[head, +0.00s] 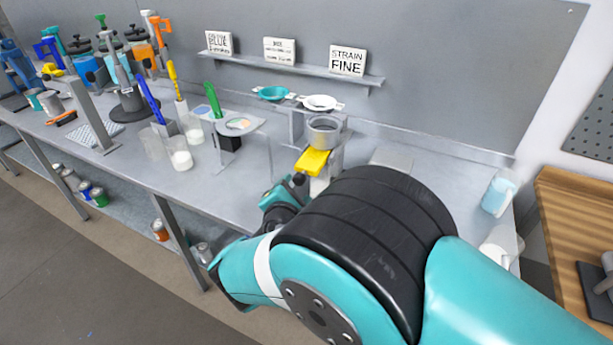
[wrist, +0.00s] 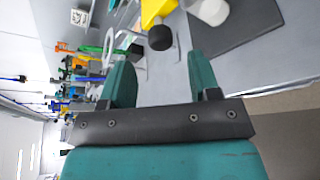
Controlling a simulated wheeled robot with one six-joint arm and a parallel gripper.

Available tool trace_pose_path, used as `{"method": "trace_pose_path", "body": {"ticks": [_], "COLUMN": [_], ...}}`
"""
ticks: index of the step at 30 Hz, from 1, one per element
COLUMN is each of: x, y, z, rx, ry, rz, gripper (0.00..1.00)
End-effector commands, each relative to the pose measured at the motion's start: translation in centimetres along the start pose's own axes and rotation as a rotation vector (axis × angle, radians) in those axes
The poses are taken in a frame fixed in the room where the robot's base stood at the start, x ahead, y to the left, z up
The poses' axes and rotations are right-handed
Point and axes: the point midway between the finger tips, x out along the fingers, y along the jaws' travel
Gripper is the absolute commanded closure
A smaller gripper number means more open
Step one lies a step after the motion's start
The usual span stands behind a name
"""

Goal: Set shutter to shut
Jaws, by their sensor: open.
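A yellow shutter (head: 313,161) sticks out below a grey cup-shaped hopper (head: 324,131) on a stand at the bench's middle. In the wrist view the yellow shutter (wrist: 155,11) ends in a black knob (wrist: 160,38), just beyond and between my fingertips. My gripper (wrist: 160,60) is open, with its two teal fingers on either side of the knob's line and nothing held. In the head view my gripper (head: 283,197) is just in front of the shutter and partly hidden by my arm. I cannot tell whether a finger touches the knob.
A white container (wrist: 210,11) stands beside the shutter in the wrist view. A teal strainer (head: 272,93) and a white strainer (head: 320,102) rest behind the hopper. Glasses and tools crowd the bench's left. Signs stand on the wall shelf (head: 290,66).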

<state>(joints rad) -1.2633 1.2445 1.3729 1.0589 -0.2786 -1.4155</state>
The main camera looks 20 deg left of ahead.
Motion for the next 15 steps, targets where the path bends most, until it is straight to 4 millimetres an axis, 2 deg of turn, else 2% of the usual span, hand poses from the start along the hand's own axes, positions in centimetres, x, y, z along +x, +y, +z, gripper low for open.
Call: {"method": "trace_pose_path", "body": {"ticks": [1,6,10,15], "x": [1.4,4.4,5.8,6.5], "y": [-0.4,-0.3,-0.2,-0.1], "z": [-0.1,-0.1,-0.1,0.0], "rx": [0.004,0.003,0.001,0.000], "ry": [-0.004,-0.003,-0.001,0.000], "rz": [0.000,0.000,-0.001,0.000], "gripper": [0.44,0.44,0.44,0.44]}}
